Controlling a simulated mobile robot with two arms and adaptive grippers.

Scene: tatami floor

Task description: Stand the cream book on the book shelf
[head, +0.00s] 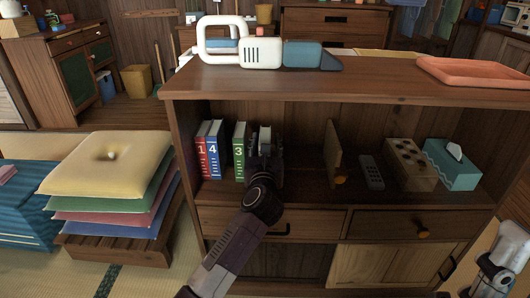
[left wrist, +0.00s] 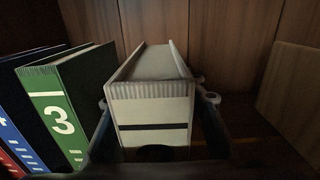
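The cream book (head: 265,133) is upright on the open shelf of the wooden book shelf (head: 300,87), to the right of the green book marked 3 (head: 239,152). In the left wrist view, the cream book (left wrist: 152,105) shows its pale spine with a dark band, and a narrow gap parts it from the green book (left wrist: 65,115). My left gripper (head: 264,158) reaches into the shelf, with one finger on each side of the cream book (left wrist: 155,100). Whether the fingers press on it is unclear, and its bottom edge is hidden.
Red and blue books (head: 207,150) stand left of the green one. A wooden bookend (head: 333,150), a remote (head: 371,172), a box with dark dots (head: 410,165) and a tissue box (head: 452,168) are to the right. Free shelf space lies between my gripper and the bookend.

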